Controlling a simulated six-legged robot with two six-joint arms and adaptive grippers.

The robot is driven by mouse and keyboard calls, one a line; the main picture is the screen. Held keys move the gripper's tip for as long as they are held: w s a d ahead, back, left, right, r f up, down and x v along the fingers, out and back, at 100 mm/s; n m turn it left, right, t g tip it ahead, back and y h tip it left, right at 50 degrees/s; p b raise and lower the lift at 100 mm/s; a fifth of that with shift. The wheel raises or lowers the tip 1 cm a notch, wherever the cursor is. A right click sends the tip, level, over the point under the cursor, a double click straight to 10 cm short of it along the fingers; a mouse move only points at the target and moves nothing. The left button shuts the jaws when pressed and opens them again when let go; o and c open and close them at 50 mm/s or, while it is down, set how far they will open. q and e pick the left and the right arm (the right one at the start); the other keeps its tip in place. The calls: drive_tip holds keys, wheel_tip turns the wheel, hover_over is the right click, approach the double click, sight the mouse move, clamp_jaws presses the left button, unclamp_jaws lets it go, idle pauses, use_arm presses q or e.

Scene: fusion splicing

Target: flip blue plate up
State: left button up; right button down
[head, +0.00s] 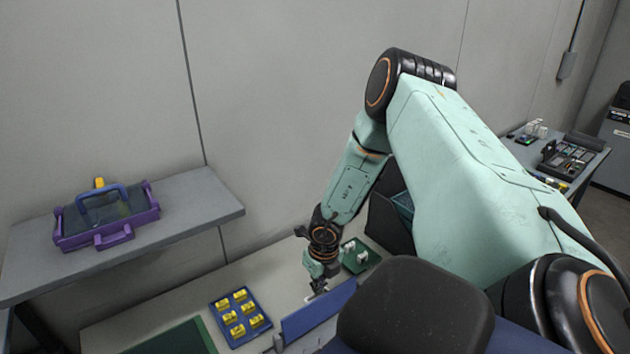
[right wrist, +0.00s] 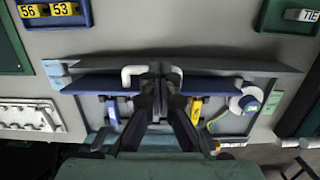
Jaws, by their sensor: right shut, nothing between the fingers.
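The blue plate (head: 316,314) shows in the head view as a long, narrow panel on the bench, partly hidden by a dark part in front. In the right wrist view it is a long blue strip (right wrist: 215,86) running across the picture, with a white handle (right wrist: 131,72) at its middle. My right gripper (head: 316,290) is just above the plate's far edge in the head view. In the wrist view its dark fingers (right wrist: 159,78) are close together, at the handle. They hold nothing; I cannot tell whether they touch the handle. My left gripper is not in view.
A blue tray of yellow blocks (head: 263,326) and a green mat (head: 182,341) lie left of the plate. A green tray (head: 375,258) with white pieces is behind my right gripper. A purple carrier (head: 142,233) stands on a grey shelf (head: 210,205). Bare bench (head: 262,273) lies between.

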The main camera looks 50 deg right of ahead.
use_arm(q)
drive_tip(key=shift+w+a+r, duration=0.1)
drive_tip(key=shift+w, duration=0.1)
use_arm(e)
drive_tip(key=shift+w+d, duration=0.15)
drive_tip(key=shift+w, duration=0.1)
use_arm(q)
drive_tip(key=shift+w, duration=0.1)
